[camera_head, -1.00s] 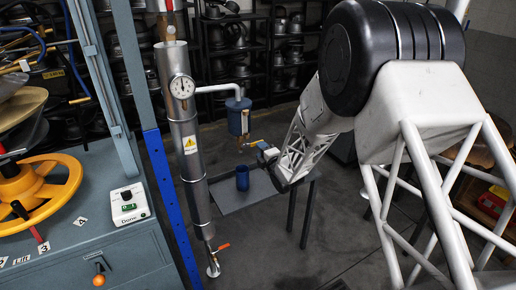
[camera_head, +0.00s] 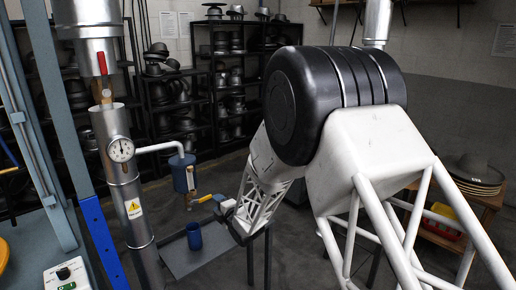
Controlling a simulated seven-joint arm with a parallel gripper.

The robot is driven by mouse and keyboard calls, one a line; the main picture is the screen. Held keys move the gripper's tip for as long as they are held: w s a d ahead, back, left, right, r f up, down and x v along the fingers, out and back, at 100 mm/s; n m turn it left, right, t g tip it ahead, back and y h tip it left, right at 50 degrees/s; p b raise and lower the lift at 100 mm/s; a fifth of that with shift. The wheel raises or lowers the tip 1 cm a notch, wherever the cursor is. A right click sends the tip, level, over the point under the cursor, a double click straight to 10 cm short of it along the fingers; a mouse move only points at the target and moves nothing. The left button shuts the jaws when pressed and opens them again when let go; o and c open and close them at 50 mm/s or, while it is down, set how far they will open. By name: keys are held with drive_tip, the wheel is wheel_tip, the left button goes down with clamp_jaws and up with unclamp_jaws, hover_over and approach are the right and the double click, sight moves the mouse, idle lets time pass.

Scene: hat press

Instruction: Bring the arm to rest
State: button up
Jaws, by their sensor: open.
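My arm reaches down and away through the right half of the view. Its far end with my gripper (camera_head: 223,204) shows small beside the yellow-handled valve under the blue canister. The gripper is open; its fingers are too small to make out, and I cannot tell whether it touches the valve. A blue cup (camera_head: 194,236) stands upright on a grey metal shelf (camera_head: 205,260), below and left of the gripper and apart from it.
A steel pipe (camera_head: 128,190) with a gauge (camera_head: 121,149) stands left of the arm, joined to the blue canister (camera_head: 183,173). A control box (camera_head: 68,278) is at lower left. Hat racks (camera_head: 226,80) line the back. A wooden table (camera_head: 440,236) is at right.

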drive_tip(key=s+d+r+m+h, duration=0.3)
drive_tip(key=d+r+m+h, duration=0.3)
drive_tip(key=d+r, duration=0.55)
drive_tip(key=s+d+r+m+g+h, duration=0.2)
drive_tip(key=s+d+r+m, duration=0.15)
drive_tip(key=s+d, duration=0.35)
drive_tip(key=s+d+r+m+g+h, duration=0.1)
drive_tip(key=s+d+r+m+h, duration=0.1)
drive_tip(key=s+d+m, duration=0.45)
drive_tip(key=s+d+r+m+g, duration=0.1)
drive_tip(key=s+d+m+g, duration=0.2)
drive_tip(key=s, duration=1.3)
drive_tip(key=s+d+r+m+g+h, duration=0.1)
drive_tip(key=s+d+m+g, duration=0.3)
drive_tip(key=s, duration=1.2)
drive_tip(key=d+r+m, duration=0.1)
drive_tip(key=d+m, duration=0.2)
drive_tip(key=d, duration=0.3)
drive_tip(key=shift+d+r+h, duration=0.15)
drive_tip(key=shift+d+h, duration=0.15)
